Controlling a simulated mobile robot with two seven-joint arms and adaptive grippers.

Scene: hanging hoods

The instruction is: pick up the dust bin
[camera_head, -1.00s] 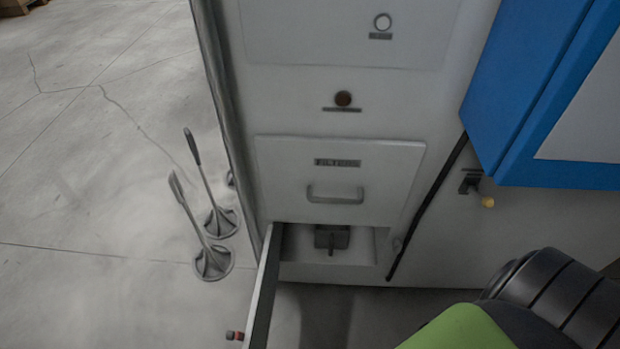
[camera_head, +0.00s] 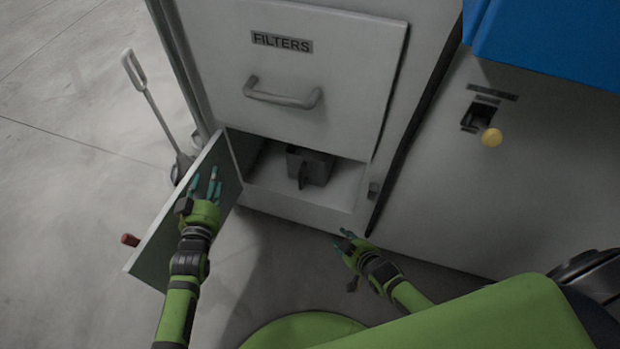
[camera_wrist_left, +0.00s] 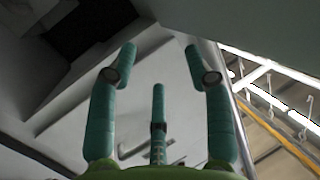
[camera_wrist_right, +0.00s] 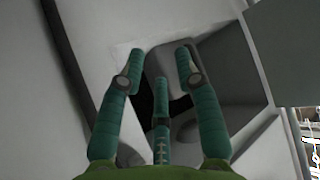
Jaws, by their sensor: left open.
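The dust bin (camera_head: 311,166) is a dark grey box with a handle on its front. It sits inside the open lower compartment (camera_head: 322,203) of the grey cabinet, below the FILTERS drawer. My left gripper (camera_head: 207,183) is open and empty, in front of the compartment's swung-out door, left of the bin. My right gripper (camera_head: 343,241) is low in front of the cabinet, right of and below the bin, apart from it. Its fingers are spread and empty in the right wrist view (camera_wrist_right: 160,65), with the compartment opening behind them.
The open door (camera_head: 146,256) with a red knob (camera_head: 130,240) stands out to the left of the compartment. The FILTERS drawer handle (camera_head: 283,94) juts out above. A yellow-knobbed lever (camera_head: 491,137) is on the right panel. A long-handled tool (camera_head: 150,105) stands at left.

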